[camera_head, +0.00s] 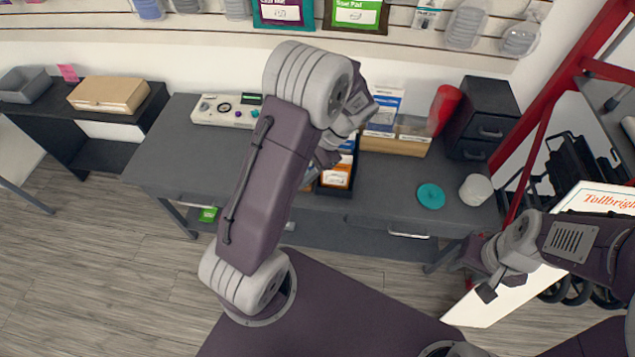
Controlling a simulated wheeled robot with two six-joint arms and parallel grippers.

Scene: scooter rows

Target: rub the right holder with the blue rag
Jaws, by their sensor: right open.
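A wooden holder (392,146) with upright blue-and-white leaflets stands at the back of the grey desk (300,205). To its left a dark holder (334,189) with orange and blue cards is partly hidden by my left arm. A flat round teal piece (431,195) lies on the desk's right part; I cannot tell if it is cloth. No other blue rag is clear. My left gripper (326,160) is over the dark holder, mostly hidden behind its wrist. My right gripper (473,281) is open and empty, low in front of the desk's right end.
A white roll (475,190), a tilted red cup (443,108) and a black drawer box (482,120) stand on the desk's right. A control box (227,110) sits at the back left. A white sign (540,275) and red frame (545,135) are close to my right arm.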

